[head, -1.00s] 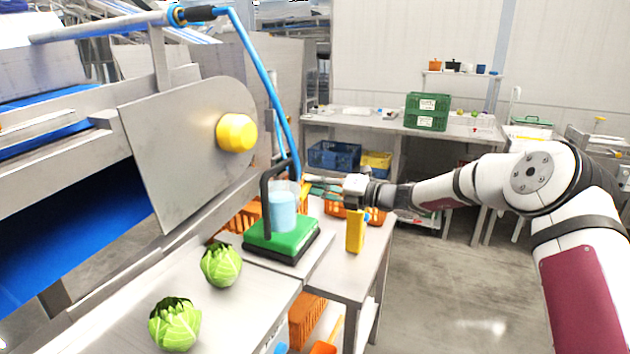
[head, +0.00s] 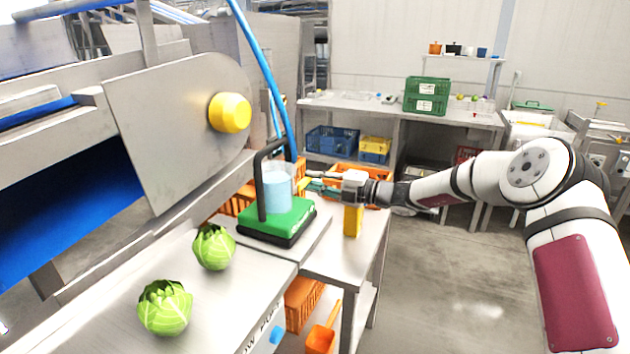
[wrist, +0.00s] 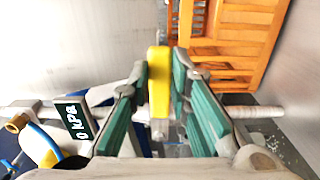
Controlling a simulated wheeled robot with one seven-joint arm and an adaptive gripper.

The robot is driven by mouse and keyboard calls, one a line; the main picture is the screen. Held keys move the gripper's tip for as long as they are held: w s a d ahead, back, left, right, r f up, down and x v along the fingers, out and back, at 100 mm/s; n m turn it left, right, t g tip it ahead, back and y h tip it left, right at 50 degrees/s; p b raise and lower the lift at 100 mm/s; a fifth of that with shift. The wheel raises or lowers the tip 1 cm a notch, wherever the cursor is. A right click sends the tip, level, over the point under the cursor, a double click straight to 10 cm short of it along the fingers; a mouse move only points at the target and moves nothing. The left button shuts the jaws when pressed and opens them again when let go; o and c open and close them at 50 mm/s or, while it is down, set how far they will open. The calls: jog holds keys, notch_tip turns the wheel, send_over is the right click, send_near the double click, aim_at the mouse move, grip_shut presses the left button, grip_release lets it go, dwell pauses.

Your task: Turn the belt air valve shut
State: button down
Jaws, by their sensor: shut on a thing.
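The yellow valve handle (wrist: 158,85) is between the green-padded fingers of my gripper (wrist: 160,88) in the wrist view. The fingers are shut on it. The handle stands crosswise to a pale pipe (wrist: 262,111) running left to right. A small dark display (wrist: 73,120) beside the pipe reads 0 kPa. In the head view my gripper (head: 314,186) reaches left behind a clear container of blue liquid, near the blue hose (head: 272,80). The valve is mostly hidden there.
The container (head: 277,190) stands on a green-topped scale (head: 285,222) with a black upright handle. A yellow block (head: 352,222) stands below my gripper. Two cabbages (head: 213,247) (head: 165,307) lie on the front bench. An orange crate (wrist: 235,45) is close to the valve. Floor at right is clear.

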jog(key=shift+d+f, duration=0.1)
jog(key=shift+f, duration=0.05)
jog(key=c, duration=1.5)
grip_release()
jog(key=v, duration=1.2)
